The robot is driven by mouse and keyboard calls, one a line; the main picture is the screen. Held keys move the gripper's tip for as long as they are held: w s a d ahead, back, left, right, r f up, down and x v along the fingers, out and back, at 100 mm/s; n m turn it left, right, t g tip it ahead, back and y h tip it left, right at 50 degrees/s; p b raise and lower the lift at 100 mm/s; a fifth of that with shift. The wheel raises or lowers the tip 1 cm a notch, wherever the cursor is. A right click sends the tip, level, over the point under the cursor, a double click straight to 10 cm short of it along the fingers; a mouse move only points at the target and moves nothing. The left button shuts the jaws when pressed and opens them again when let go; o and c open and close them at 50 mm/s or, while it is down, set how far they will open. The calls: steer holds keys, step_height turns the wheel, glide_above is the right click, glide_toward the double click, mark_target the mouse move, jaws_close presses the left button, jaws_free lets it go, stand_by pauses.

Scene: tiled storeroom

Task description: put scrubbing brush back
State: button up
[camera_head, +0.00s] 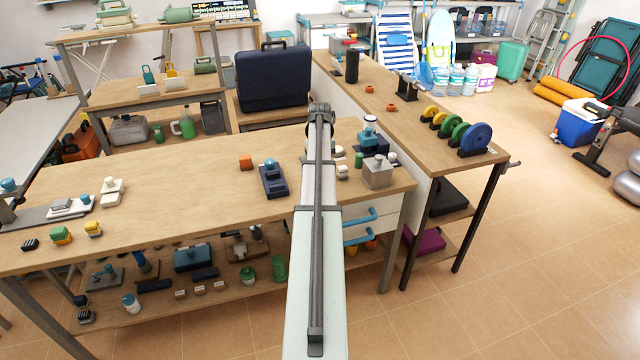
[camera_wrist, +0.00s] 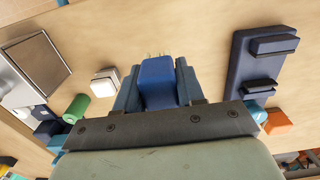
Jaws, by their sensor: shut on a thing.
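In the wrist view my gripper (camera_wrist: 158,88) is shut on a blue block (camera_wrist: 157,80) with short yellowish-green bristle-like tips at its far end; I take it for the scrubbing brush. It is held over the wooden workbench; the height of the gap below it is unclear. In the head view my own arm hides the gripper and brush. A dark blue tray-like piece with raised blocks (camera_head: 272,178) lies on the bench left of my arm; it also shows at the right of the wrist view (camera_wrist: 262,65).
An orange block (camera_head: 245,161) sits beside the tray-like piece. Right of my arm stand a grey box (camera_head: 378,171), a green cylinder (camera_head: 358,159) and a small white block (camera_head: 342,172). The bench top (camera_head: 180,190) left of the tray is largely clear. A dark blue case (camera_head: 275,76) stands behind.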

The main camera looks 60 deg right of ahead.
steer(key=shift+f, duration=3.35)
steer(key=shift+f, duration=0.15)
steer(key=o, duration=1)
step_height(320, 180, up, 12)
steer(key=shift+r, duration=0.2)
